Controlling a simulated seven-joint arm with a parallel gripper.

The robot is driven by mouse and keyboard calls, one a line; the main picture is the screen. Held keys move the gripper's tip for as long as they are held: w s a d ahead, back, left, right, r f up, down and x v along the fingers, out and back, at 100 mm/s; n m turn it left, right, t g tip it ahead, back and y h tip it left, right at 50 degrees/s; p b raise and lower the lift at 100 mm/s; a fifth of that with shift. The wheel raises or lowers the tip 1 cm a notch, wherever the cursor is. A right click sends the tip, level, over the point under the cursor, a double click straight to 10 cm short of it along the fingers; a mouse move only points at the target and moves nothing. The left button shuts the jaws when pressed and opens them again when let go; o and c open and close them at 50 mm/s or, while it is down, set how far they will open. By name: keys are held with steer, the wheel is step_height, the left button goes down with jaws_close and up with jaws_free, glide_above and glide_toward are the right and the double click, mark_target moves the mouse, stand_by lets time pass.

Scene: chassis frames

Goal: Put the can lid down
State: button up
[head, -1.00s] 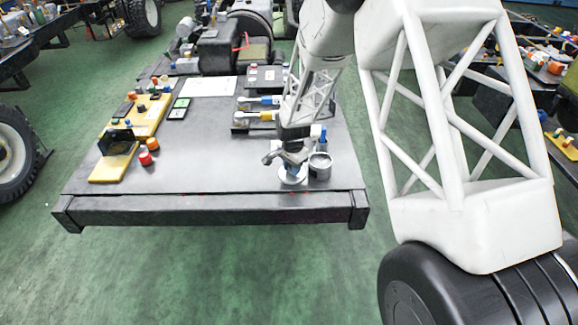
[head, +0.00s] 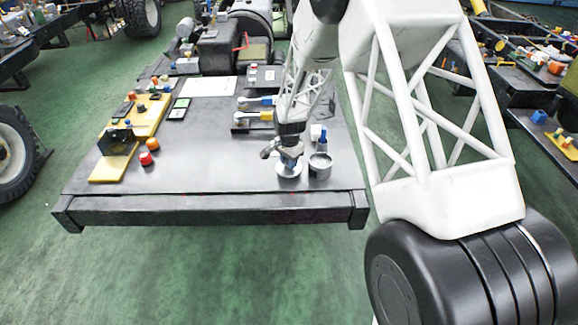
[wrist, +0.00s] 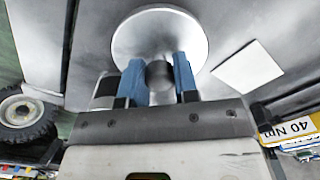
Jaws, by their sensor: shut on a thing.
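The can lid is a pale round disc with a dark knob; it shows in the head view (head: 289,172) near the front right of the table and in the wrist view (wrist: 160,25). My gripper (wrist: 157,76) is shut on the knob, with one blue finger on each side; in the head view my gripper (head: 289,160) is right above the disc. The lid is at or just above the table top; I cannot tell if it touches. The open grey can (head: 320,167) stands upright just right of the lid, apart from it.
The dark table (head: 215,150) is clear in the middle and left of the lid. A red knob (head: 146,158) and a yellow board (head: 113,165) are at the left. The table's front edge is close.

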steer(key=shift+f, duration=1.2)
steer(key=shift+f, duration=0.1)
steer(key=o, duration=0.9)
step_height(320, 180, up, 12)
steer(key=shift+f, duration=0.1)
steer(key=shift+r, duration=0.25)
